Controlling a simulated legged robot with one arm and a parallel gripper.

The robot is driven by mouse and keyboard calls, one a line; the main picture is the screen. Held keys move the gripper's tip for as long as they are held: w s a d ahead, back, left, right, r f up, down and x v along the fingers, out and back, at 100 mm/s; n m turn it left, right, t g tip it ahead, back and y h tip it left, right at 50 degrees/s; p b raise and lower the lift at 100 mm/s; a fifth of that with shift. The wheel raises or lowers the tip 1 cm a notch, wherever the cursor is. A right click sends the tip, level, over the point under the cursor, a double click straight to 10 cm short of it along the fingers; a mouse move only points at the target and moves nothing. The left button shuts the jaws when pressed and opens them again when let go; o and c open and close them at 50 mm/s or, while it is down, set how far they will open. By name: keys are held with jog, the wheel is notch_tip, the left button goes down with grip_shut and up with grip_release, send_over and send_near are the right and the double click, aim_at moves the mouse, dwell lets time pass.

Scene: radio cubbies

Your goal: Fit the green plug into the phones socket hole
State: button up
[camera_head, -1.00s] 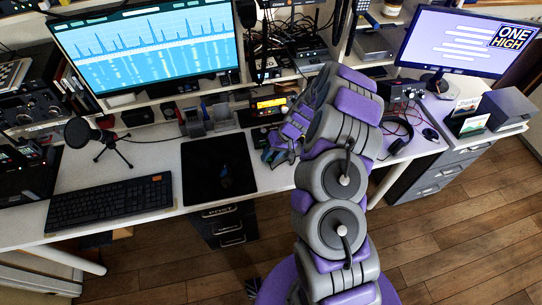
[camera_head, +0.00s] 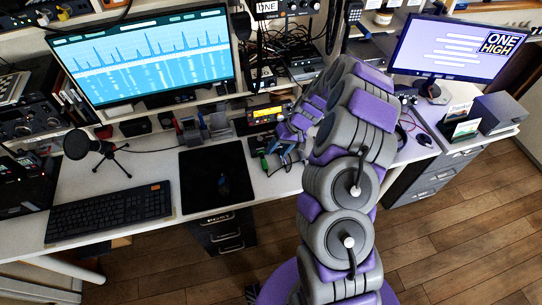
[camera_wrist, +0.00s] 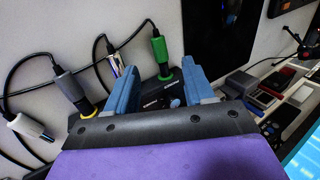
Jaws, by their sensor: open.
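The green plug (camera_wrist: 159,47) stands roughly upright in the wrist view, with a dark cable running from its top. Its lower end meets the edge of a small black box (camera_wrist: 160,88) with pale lettering and a knob; I cannot tell whether it is seated in a hole. My gripper (camera_wrist: 157,68) is open, its blue fingers on either side of the box and just short of the green plug, touching neither clearly. In the head view the green plug (camera_head: 264,163) is small, left of my gripper (camera_head: 276,150). I cannot read a phones label.
A grey plug with a yellow ring (camera_wrist: 70,86) and a white plug (camera_wrist: 28,125) lie left in the wrist view, with loose black cables. A black mouse mat (camera_head: 210,180) and keyboard (camera_head: 110,215) are left on the desk. A radio with an orange display (camera_head: 267,114) stands behind.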

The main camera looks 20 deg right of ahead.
jog(key=p+v, duration=0.1)
jog(key=v, duration=0.8)
jog(key=shift+a, duration=0.2)
jog(key=s+a+r+n+g+h, duration=0.2)
jog(key=s+a+r, duration=1)
jog(key=s+r, duration=0.35)
jog(key=s+d+r+m+h, duration=0.1)
jog(key=s+r+h, duration=0.1)
jog(key=s, duration=0.9)
jog(key=s+d+r+m+h, duration=0.1)
jog(key=s+d+r, duration=0.1)
jog(key=s, duration=0.9)
jog(key=shift+s+r+h, duration=0.15)
jog(key=shift+s+h, duration=0.15)
jog(key=shift+h, duration=0.1)
jog(key=shift+o, duration=0.2)
